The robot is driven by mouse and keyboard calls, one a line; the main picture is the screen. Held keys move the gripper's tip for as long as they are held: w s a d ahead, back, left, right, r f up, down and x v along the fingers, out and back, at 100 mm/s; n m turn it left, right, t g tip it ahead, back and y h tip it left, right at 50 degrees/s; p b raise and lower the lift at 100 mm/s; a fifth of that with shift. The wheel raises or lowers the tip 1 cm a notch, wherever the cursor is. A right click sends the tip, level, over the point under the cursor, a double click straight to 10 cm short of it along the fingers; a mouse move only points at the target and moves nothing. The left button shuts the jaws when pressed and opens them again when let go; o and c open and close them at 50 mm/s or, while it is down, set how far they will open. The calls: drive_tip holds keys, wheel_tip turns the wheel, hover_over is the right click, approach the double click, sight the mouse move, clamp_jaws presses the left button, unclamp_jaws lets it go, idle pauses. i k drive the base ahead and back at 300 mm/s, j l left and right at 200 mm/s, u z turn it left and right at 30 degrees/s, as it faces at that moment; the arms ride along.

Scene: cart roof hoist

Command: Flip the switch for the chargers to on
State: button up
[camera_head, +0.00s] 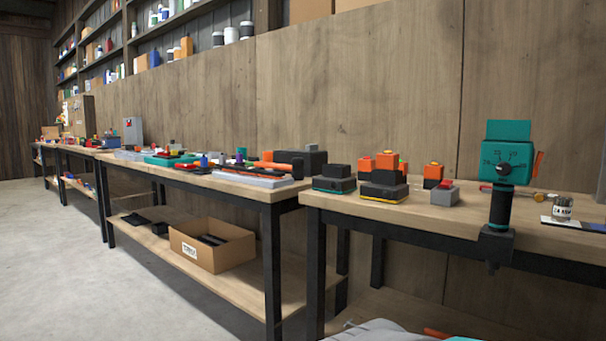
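On the nearest bench stand black chargers. One charger (333,183) has a teal base stripe and a black block on top. Another charger (385,190) has a yellow base stripe and carries an orange battery (387,160). A second orange-and-black battery (432,173) stands behind, partly hidden. Right of the chargers is a small grey box with a red top (445,194). I cannot tell whether this is the switch, or its position. A grey upright box with a red mark (132,131) stands on a farther bench. My gripper is not in view.
The floor (60,260) at left is clear.

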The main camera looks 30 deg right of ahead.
sight(445, 183)
drive_tip(key=z, duration=1.6)
